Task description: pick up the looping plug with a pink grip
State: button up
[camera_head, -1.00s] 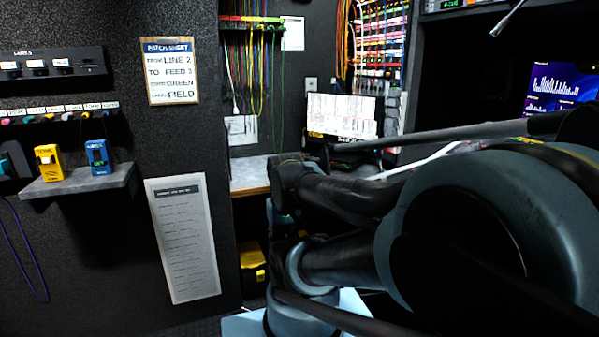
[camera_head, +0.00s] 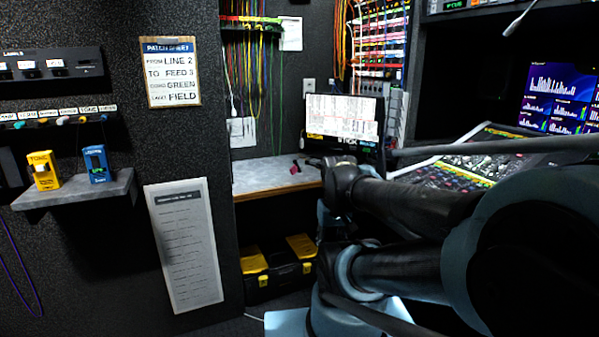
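A small plug with a pink grip (camera_head: 296,167) lies on the grey worktop (camera_head: 265,175) in the back corner, towards the worktop's right part. It is small in the picture, so its loop cannot be made out. My gripper (camera_head: 319,163) is at the end of my dark arm, just right of the plug in the picture. A gap shows between them, but their distance in depth is unclear. The gripper is seen small and mostly from behind, and its fingers cannot be told apart.
A monitor (camera_head: 344,118) stands behind the worktop. Coloured cables (camera_head: 252,60) hang on the back wall. A black and yellow toolbox (camera_head: 279,280) sits below. A mixing console (camera_head: 455,170) is at right. A shelf (camera_head: 75,190) holds yellow and blue testers at left.

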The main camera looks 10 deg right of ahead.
aim_at(295, 167)
jog(key=u, duration=0.25)
jog(key=i, duration=1.2)
jog(key=z, duration=0.3)
